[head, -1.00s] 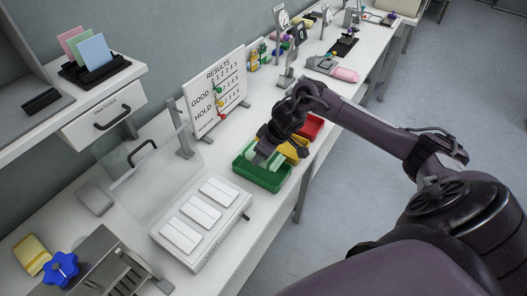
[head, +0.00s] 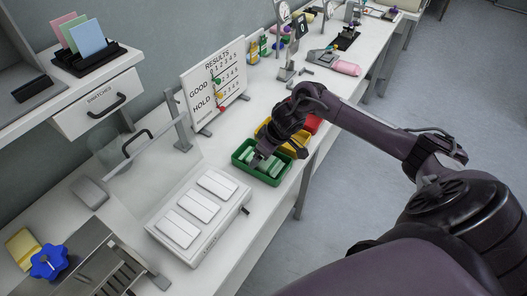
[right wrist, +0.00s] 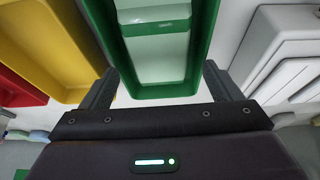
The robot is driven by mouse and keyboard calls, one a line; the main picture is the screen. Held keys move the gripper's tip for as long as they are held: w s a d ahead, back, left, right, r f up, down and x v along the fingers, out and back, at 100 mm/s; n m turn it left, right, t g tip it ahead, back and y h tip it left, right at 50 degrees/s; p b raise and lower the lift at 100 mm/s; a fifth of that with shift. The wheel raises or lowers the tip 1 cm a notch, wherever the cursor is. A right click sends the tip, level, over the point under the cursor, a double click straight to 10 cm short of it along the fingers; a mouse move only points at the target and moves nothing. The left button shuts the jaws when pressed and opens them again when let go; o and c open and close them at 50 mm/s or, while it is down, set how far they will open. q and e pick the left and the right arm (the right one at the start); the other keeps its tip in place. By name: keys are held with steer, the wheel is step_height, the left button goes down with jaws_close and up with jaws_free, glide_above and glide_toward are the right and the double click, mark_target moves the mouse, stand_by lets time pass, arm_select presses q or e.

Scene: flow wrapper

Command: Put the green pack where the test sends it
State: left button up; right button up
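The pale green pack (head: 273,168) lies inside the green tray (head: 262,180), partly hidden by my right gripper. In the right wrist view the pack (right wrist: 155,48) shows within the walls of the green tray (right wrist: 160,91). My right gripper (head: 259,162) is over the green tray. In the right wrist view its two fingers (right wrist: 160,82) are wide apart with nothing clamped between them. The results board (head: 215,90) has rows marked GOOD and HOLD, with green, yellow and red markers. My left gripper is not in view.
A yellow tray (head: 268,137) and a red tray (head: 314,122) stand beyond the green one. A white unit with three pale plates (head: 198,208) and a clear raised cover is nearer. A pink roll (head: 346,68) lies farther along the bench.

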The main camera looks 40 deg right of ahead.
steer(key=v, duration=0.7)
steer(key=shift+s+r, duration=0.2)
steer(key=shift+r, duration=0.15)
